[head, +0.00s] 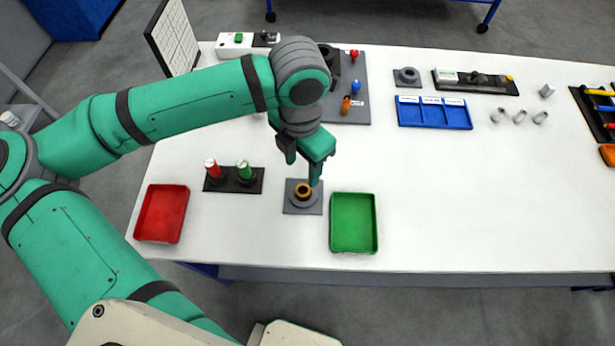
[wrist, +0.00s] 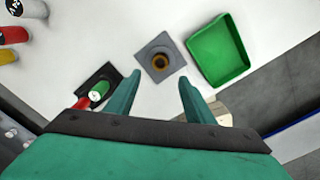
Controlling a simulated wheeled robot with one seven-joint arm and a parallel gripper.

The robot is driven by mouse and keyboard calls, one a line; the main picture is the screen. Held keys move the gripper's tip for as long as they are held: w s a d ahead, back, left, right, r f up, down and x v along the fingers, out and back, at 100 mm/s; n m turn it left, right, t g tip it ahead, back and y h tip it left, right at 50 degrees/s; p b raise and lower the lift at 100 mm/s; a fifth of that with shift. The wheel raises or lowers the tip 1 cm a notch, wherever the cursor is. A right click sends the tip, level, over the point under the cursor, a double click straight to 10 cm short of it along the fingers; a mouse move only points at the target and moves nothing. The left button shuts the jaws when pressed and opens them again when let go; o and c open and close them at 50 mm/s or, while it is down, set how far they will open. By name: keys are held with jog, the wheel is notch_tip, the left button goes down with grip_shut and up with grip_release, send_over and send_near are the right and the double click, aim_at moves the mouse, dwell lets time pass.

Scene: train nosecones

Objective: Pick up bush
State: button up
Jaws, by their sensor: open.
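The bush (head: 303,190) is a small brass-coloured ring sitting in a grey square holder (head: 303,208) near the table's front edge. In the wrist view the bush (wrist: 159,62) shows as a ring with a dark centre, ahead of and between the fingertips. My gripper (head: 302,172) is above the holder in the head view, its fingers pointing down. In the wrist view my gripper (wrist: 160,85) has its two fingers spread wide with nothing between them. The fingers look apart from the bush.
A green tray (head: 354,250) stands close right of the holder. A black stand (head: 213,186) with a red and a green-topped cylinder stands to its left, with a red tray (head: 160,238) beyond. A blue tray (head: 434,127) lies farther back. The table's right front is clear.

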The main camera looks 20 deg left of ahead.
send_over(302, 187)
notch_tip(302, 187, down, 5)
jog(key=shift+s+d+f, duration=0.1)
jog(key=shift+s+f, duration=0.05)
jog(key=shift+f, duration=0.8)
jog(key=shift+s+d+f, duration=0.1)
jog(key=shift+s+f, duration=0.1)
jog(key=shift+f, duration=0.75)
jog(key=shift+s+d+f, duration=0.1)
jog(key=shift+s+f, duration=0.05)
jog(key=shift+f, duration=0.8)
jog(key=c, duration=1.2)
